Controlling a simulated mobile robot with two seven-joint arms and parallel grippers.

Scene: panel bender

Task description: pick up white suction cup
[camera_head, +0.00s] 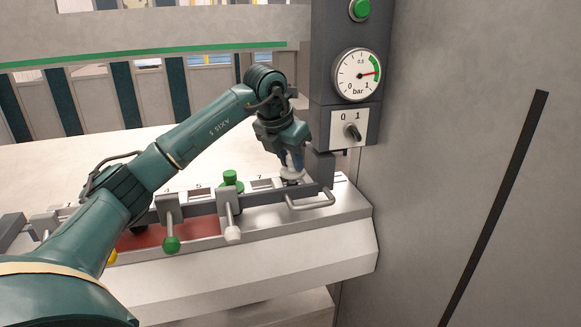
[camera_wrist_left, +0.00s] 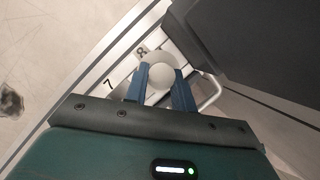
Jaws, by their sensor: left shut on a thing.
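My left gripper (camera_head: 291,163) reaches down to the right end of the machine's ledge. It is shut on a white suction cup (camera_head: 291,171), only partly visible below the fingers in the head view. In the left wrist view, the blue fingers of my left gripper (camera_wrist_left: 160,88) lie on either side of the round white suction cup (camera_wrist_left: 161,75), near the marks 7 and 8. I cannot tell whether the cup touches the surface below. My right gripper is not in view.
A metal handle (camera_head: 312,201) is close in front. A dark column with a pressure gauge (camera_head: 357,74) rises just behind right.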

